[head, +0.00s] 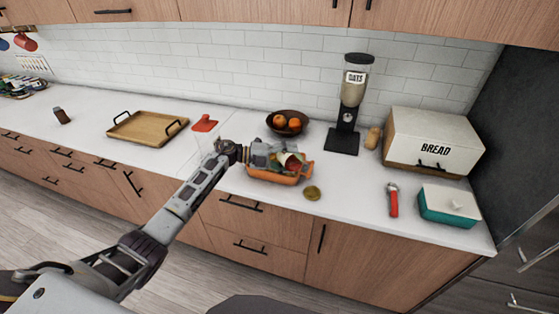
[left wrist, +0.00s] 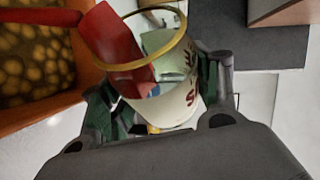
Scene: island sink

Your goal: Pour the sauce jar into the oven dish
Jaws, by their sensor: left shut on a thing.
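My left gripper (head: 280,159) is shut on the sauce jar and holds it over the orange oven dish (head: 270,179). The jar (head: 295,160) looks tilted and is partly hidden by the gripper in the head view. In the left wrist view the jar (left wrist: 180,105) has a gold rim, an uncovered mouth and a pale label with red letters. Red shows inside it, and a red shape reaches left from its mouth over the dish (left wrist: 75,112); I cannot tell if this is flowing sauce. Yellowish round food lies in the dish. My right gripper is not in view.
A gold lid (head: 312,193) lies just right of the dish. A fruit bowl (head: 287,123) and an oats dispenser (head: 348,105) stand behind. A red-handled tool (head: 393,200), a teal box (head: 449,206) and a bread box (head: 432,142) are right. A wooden tray (head: 147,128) is left.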

